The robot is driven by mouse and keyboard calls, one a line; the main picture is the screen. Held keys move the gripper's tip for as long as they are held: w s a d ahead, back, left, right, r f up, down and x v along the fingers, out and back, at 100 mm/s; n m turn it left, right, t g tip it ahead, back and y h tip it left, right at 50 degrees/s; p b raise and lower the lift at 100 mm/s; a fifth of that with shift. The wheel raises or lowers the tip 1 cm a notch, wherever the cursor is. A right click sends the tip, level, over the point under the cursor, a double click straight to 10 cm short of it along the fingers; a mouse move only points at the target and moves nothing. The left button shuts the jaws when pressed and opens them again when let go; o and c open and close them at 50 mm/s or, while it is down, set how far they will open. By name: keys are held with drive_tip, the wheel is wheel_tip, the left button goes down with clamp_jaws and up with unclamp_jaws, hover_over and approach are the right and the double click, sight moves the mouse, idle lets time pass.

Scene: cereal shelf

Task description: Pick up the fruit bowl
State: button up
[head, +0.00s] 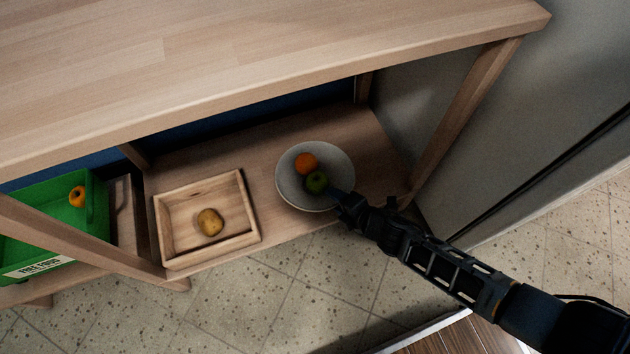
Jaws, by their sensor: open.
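The fruit bowl (294,191) is a round pale grey bowl on the lower wooden shelf, right of the tray. It holds an orange (306,163) and a green apple (316,182). My gripper (340,197) is at the bowl's front right rim, reaching in from the lower right. Its jaws are open. The fingertips are small and dark here, and I cannot tell whether they touch the rim or straddle it.
A wooden tray (249,218) with a potato (210,221) stands left of the bowl. A green crate (99,205) with an orange fruit (77,197) is farther left. The wooden top (250,60) overhangs the shelf. A shelf post (465,115) and a grey wall bound the right.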

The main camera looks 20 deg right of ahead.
drive_tip(key=shift+c, duration=0.5)
clamp_jaws()
drive_tip(key=shift+w, duration=0.1)
